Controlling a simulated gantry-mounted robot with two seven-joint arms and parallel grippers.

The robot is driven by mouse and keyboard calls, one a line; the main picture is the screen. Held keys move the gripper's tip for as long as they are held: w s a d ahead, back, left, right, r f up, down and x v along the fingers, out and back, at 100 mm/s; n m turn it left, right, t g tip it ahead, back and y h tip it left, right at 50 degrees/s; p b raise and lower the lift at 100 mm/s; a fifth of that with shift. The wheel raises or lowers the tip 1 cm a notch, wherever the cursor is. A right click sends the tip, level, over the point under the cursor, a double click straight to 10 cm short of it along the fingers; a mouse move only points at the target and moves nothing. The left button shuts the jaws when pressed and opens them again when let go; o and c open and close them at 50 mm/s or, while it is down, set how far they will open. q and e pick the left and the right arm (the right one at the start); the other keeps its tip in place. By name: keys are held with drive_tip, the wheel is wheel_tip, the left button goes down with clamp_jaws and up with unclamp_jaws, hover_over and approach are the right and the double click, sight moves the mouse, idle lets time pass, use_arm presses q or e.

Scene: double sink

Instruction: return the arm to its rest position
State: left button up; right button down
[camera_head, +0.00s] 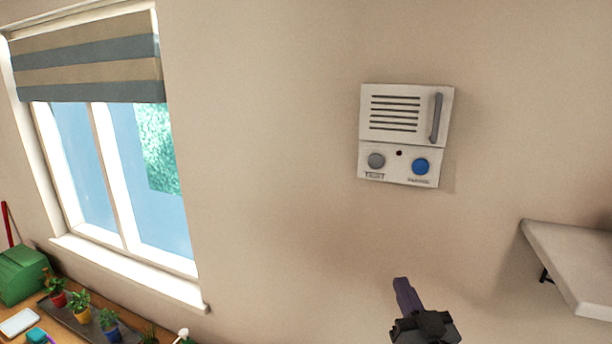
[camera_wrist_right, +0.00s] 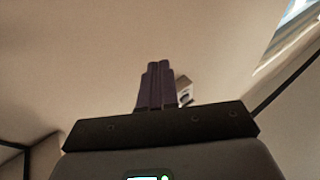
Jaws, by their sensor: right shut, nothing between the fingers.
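My right gripper (camera_head: 403,288) shows at the bottom of the head view, right of centre, in front of the bare wall and below the wall intercom. In the right wrist view its two dark purple fingers (camera_wrist_right: 157,66) lie together, shut with nothing between them. The intercom (camera_head: 388,163) is a white wall box with a slotted speaker, a grey handle, a grey button and a blue button. A small part of it shows beside the fingers in the right wrist view (camera_wrist_right: 185,88). The gripper is apart from it in the head view. My left gripper is not in view.
A white shelf (camera_head: 570,262) juts from the wall at the right. A window (camera_head: 125,180) with a striped blind is at the left. Below it, a wooden surface holds several small potted plants (camera_head: 80,305) and a green box (camera_head: 22,275).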

drive_tip(key=s+d+f+g+h+p, duration=0.1)
drive_tip(key=s+f+g, duration=0.4)
drive_tip(key=f, duration=0.7)
drive_tip(key=s+f+g+p, duration=0.1)
drive_tip(key=s+f+g, duration=0.1)
drive_tip(key=s+f, duration=0.7)
drive_tip(key=s+d+f+g, duration=0.1)
drive_tip(key=s+f+g, duration=0.4)
drive_tip(key=s, duration=0.5)
drive_tip(key=s+d+f+g+h, duration=0.1)
drive_tip(key=s+f+g, duration=0.4)
drive_tip(key=s, duration=0.5)
drive_tip(key=shift+f+n+p, duration=0.3)
drive_tip(key=shift+f+p, duration=0.1)
drive_tip(key=shift+f, duration=0.35)
drive_tip(key=shift+d, duration=0.1)
